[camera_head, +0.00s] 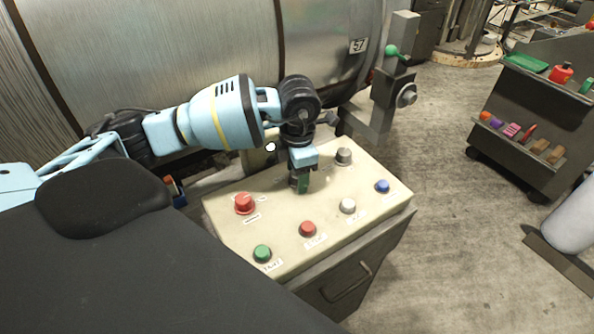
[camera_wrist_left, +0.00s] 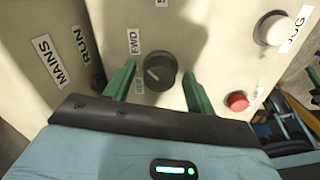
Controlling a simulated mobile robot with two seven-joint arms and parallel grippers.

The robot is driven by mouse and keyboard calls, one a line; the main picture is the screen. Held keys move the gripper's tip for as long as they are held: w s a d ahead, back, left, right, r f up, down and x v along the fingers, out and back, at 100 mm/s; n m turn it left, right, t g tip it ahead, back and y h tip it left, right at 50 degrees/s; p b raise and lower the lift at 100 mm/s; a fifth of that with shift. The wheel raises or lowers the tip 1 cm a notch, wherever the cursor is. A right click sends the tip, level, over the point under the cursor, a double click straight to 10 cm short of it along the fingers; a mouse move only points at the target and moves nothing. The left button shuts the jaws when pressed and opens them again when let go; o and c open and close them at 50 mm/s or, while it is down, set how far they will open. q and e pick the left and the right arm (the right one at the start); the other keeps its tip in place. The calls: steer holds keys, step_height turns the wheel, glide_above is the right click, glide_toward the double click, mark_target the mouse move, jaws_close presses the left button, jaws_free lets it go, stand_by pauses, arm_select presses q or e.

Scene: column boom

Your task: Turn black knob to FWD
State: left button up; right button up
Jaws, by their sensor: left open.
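The black knob (camera_wrist_left: 160,72) is on the cream control panel (camera_head: 275,202); in the left wrist view its face has a short pale mark on its left side. A FWD label (camera_wrist_left: 135,41) is up and left of it. My left gripper (camera_head: 300,184) is over the panel, open, with one green finger on each side of the knob. I cannot tell whether the fingers touch it. In the head view the gripper hides the knob. My right gripper is not in view.
Around it on the panel are a large red button (camera_head: 244,203), a smaller red (camera_head: 307,229), green (camera_head: 262,253), white (camera_head: 348,206) and blue button (camera_head: 382,186), and a grey knob (camera_head: 344,157). A large metal drum (camera_head: 190,50) stands behind.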

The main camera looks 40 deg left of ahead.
arm_select(q)
steer(key=shift+d+r, duration=0.1)
steer(key=shift+r, duration=3.85)
steer(key=shift+s, duration=0.1)
